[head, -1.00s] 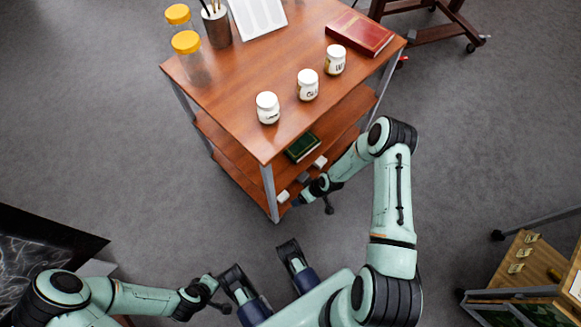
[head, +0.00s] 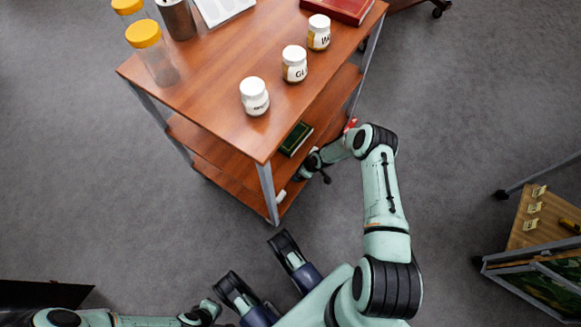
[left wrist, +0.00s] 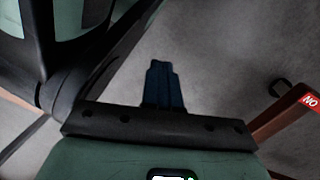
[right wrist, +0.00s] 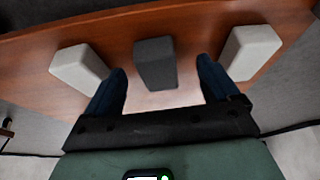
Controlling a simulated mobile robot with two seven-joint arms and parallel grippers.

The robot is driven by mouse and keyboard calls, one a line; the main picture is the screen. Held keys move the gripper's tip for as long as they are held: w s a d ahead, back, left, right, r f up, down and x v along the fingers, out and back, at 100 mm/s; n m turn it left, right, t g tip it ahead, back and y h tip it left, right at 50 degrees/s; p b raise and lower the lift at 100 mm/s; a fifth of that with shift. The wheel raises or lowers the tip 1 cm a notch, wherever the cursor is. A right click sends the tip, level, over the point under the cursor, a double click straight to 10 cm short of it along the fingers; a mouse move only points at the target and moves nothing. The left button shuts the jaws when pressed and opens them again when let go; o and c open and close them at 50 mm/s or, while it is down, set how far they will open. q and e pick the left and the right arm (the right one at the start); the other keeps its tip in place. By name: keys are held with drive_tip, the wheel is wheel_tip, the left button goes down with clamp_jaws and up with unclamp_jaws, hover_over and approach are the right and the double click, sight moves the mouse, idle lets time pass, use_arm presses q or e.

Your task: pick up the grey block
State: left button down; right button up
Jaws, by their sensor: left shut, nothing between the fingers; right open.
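The grey block (right wrist: 155,62) is dark and stands on a lower wooden shelf (right wrist: 120,35) of the cart, between two white blocks, in the right wrist view. My right gripper (right wrist: 161,72) is open, one blue finger on each side in front of the grey block, with nothing held. I cannot tell if the fingertips touch it. In the head view my right arm reaches to the cart's side, and the grey block is not made out there. My left gripper (left wrist: 162,68) is shut and empty over the floor in the left wrist view.
White blocks stand left (right wrist: 80,68) and right (right wrist: 250,50) of the grey block. A green book (head: 296,138) lies on a shelf below the cart top (head: 215,95). White jars (head: 254,97), yellow-lidded jars and a red book (head: 340,8) stand on top. Grey floor surrounds the cart.

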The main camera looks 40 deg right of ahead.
drive_tip(key=x, duration=0.1)
drive_tip(key=b+x, duration=0.1)
drive_tip(key=x, duration=0.1)
drive_tip(key=b+x, duration=0.1)
drive_tip(key=shift+w+d, duration=0.2)
drive_tip(key=shift+w, duration=0.2)
drive_tip(key=shift+w+f+b, duration=0.15)
drive_tip(key=shift+f+b, duration=0.2)
drive_tip(key=shift+f, duration=0.05)
use_arm(q)
drive_tip(key=s+f+g, duration=0.1)
drive_tip(key=s+f, duration=0.1)
drive_tip(key=s, duration=0.3)
drive_tip(key=shift+s+a+f+g, duration=0.15)
drive_tip(key=shift+a+f+g, duration=0.15)
drive_tip(key=shift+f+g, duration=0.1)
use_arm(e)
drive_tip(key=c, duration=1)
